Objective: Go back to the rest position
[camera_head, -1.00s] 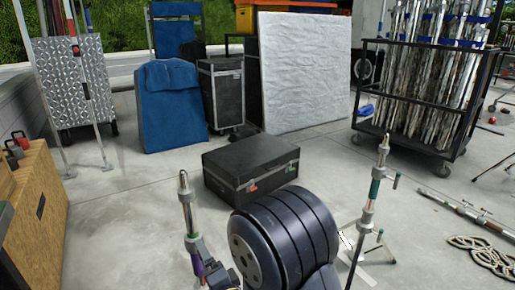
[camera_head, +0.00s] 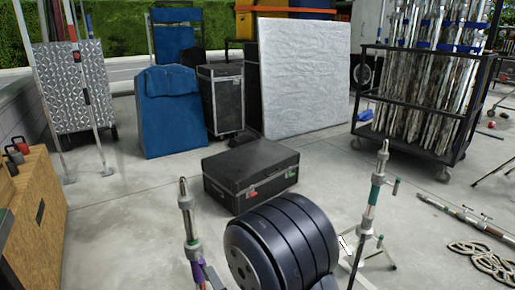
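My gripper is not in this view, so I cannot see whether it is open or shut. The task names no object. A large dark ribbed cylinder (camera_head: 287,240) fills the bottom middle; I cannot tell whether it belongs to my own body.
A closed black case (camera_head: 250,178) lies on the concrete floor ahead. Metal stands rise at the left (camera_head: 190,225) and right (camera_head: 370,205) of the cylinder. A wooden box (camera_head: 38,225) is at far left.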

